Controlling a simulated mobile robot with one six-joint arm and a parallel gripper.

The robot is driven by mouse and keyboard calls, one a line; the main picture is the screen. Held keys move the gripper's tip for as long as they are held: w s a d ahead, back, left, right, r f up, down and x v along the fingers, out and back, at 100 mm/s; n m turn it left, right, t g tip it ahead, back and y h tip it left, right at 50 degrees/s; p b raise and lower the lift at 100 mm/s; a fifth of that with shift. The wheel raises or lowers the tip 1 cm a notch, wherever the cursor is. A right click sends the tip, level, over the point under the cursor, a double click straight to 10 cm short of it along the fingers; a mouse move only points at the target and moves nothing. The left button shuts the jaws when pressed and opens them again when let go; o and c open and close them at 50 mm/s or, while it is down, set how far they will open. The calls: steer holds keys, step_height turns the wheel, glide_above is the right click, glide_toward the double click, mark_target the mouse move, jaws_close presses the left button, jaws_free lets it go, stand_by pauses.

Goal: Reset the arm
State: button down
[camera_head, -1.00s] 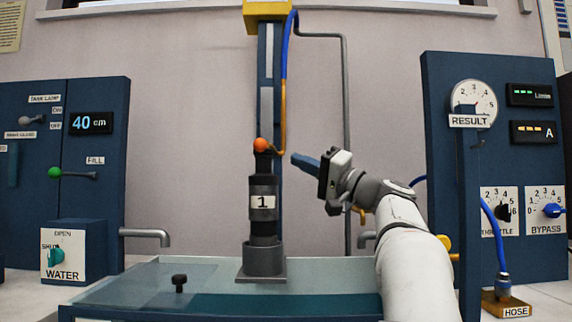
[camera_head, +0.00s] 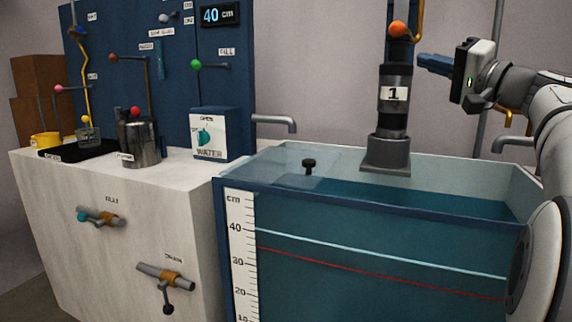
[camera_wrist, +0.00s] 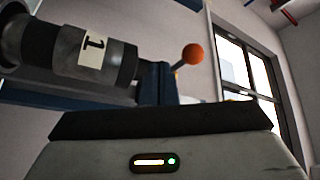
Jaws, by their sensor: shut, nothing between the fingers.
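My gripper (camera_head: 422,62) is at the upper right in the head view, its blue fingers together and empty, pointing left. It is just right of the orange ball (camera_head: 398,29) atop the dark cylinder of pump 1 (camera_head: 394,95), apart from it by a small gap in the picture. My white arm comes in from the right edge. In the wrist view, pump 1 (camera_wrist: 90,50) lies sideways at the upper left, with the orange ball (camera_wrist: 192,54) near the top middle. My gripper's body fills the bottom there.
Below pump 1 stands a water tank (camera_head: 370,203) with a cm scale (camera_head: 240,240) at its front. A white counter (camera_head: 120,215) at the left bears a metal pot (camera_head: 139,145) and the WATER box (camera_head: 218,135). Grey spouts (camera_head: 275,121) flank the tank's back.

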steer(key=s+a+f+g+h+p, duration=0.2)
steer(key=a+f+g+p, duration=0.15)
steer(key=a+p, duration=0.45)
steer(key=s+a+f+g+h+p, duration=0.25)
steer(key=a+g+p, duration=0.25)
steer(key=a+p, duration=0.25)
steer(key=s+f+n+g+h+p, duration=0.2)
steer(key=s+g+h+p, duration=0.1)
steer(key=s+p, duration=0.6)
steer(key=s+f+n+g+h+p, duration=0.3)
steer(key=s+h+p, duration=0.1)
steer(key=s+p, duration=0.6)
steer(key=shift+s+a+f, duration=0.3)
steer(key=shift+s, duration=0.35)
